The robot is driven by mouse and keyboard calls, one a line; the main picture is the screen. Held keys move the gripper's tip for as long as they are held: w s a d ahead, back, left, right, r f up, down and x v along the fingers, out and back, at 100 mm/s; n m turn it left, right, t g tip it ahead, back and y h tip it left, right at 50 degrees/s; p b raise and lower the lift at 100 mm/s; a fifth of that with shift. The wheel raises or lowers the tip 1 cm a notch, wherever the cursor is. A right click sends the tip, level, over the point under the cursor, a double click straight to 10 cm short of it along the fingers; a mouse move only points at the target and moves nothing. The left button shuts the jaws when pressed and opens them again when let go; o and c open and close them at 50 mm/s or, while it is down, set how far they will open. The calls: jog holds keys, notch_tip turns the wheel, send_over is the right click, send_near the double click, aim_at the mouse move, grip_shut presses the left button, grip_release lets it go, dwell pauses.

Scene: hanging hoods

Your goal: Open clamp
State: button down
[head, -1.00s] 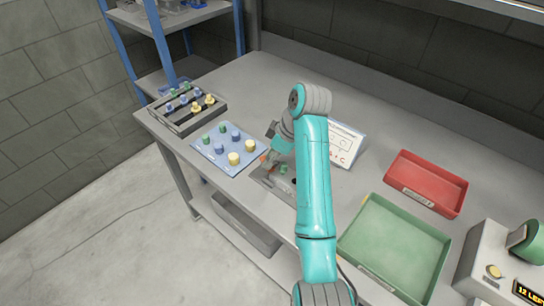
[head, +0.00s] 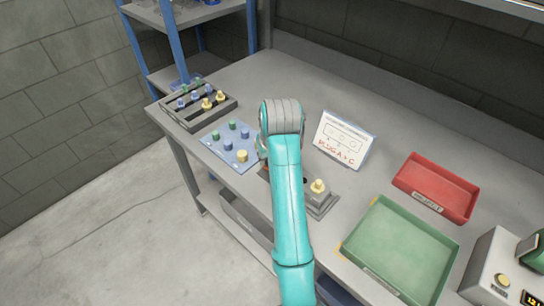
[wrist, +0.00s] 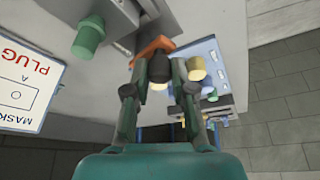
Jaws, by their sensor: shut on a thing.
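The clamp shows in the wrist view as an orange lever (wrist: 149,50) with a black grip (wrist: 160,69), beside a grey block. My gripper (wrist: 163,72) has its fingers closed on either side of the black grip. A green plug (wrist: 88,37) stands on the grey block (wrist: 117,12). In the head view my arm hides my gripper and most of the clamp. The right part of the grey fixture (head: 322,207) shows there, with a yellow plug (head: 318,186) on it. The instruction card (head: 345,140) reads PLUG A + C.
A blue board (head: 244,166) with several plugs lies left of my arm. A black rack (head: 225,108) of plugs stands behind it. A red tray (head: 436,184), a green tray (head: 398,245) and a grey device (head: 495,265) are at right. The back of the bench is clear.

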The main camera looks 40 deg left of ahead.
jog(key=shift+s+a+m+t+h, duration=0.1)
jog(key=shift+a+m+t+h, duration=0.15)
jog(key=shift+m, duration=0.5)
jog(key=shift+a+m+t+h, duration=0.15)
jog(key=shift+a+m+h, duration=0.15)
jog(key=shift+m, duration=0.45)
jog(key=c, duration=1)
grip_release()
